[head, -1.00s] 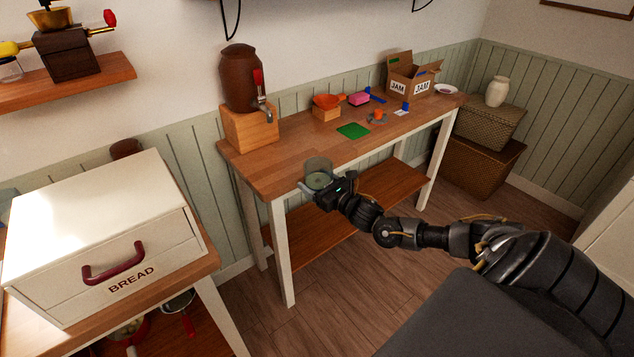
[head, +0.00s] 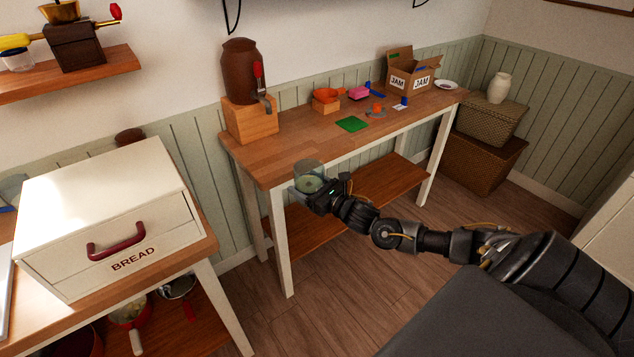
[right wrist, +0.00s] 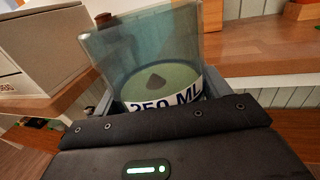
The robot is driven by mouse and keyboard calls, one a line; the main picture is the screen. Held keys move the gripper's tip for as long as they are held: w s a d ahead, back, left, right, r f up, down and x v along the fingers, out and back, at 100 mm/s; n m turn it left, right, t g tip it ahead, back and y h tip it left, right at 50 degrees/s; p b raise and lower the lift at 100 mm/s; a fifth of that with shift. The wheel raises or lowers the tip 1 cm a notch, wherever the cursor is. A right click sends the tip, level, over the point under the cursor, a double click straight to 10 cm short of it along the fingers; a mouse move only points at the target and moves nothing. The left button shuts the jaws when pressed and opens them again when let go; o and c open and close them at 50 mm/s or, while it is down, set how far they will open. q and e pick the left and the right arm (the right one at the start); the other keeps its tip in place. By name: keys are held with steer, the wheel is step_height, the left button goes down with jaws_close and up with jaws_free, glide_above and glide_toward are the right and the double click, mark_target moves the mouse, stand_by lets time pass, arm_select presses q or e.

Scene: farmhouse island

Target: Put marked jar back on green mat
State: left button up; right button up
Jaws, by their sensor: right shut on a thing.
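My right gripper (head: 323,196) is shut on a clear glass jar (head: 309,175), held at the front edge of the wooden side table. The green mat (head: 351,124) lies flat and bare on the table top, behind and to the right of the jar. My left gripper is not in view.
The side table (head: 290,160) also carries a brown dispenser on a wooden block (head: 250,120), an orange bowl on a block (head: 327,100), a pink item (head: 359,93), small blue and orange items, and a JAM box (head: 408,78). A bread box (head: 110,220) stands at left. The table's front left is clear.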

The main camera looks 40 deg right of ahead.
steer(key=s+a+r+n+g+y, duration=0.1)
steer(key=s+a+r+y, duration=0.1)
steer(key=a, duration=0.4)
steer(key=s+a+r+n+y, duration=0.1)
steer(key=s+a+r+y, duration=0.15)
steer(key=a, duration=0.35)
steer(key=s+a+r, duration=0.2)
steer(key=s, duration=0.3)
steer(key=s+a+r+n, duration=0.1)
steer(key=s+a, duration=0.2)
steer(key=s, duration=0.3)
steer(key=shift+s+a+r+g, duration=0.15)
steer(key=shift+a+r+g, duration=0.15)
steer(key=shift+r+g, duration=0.1)
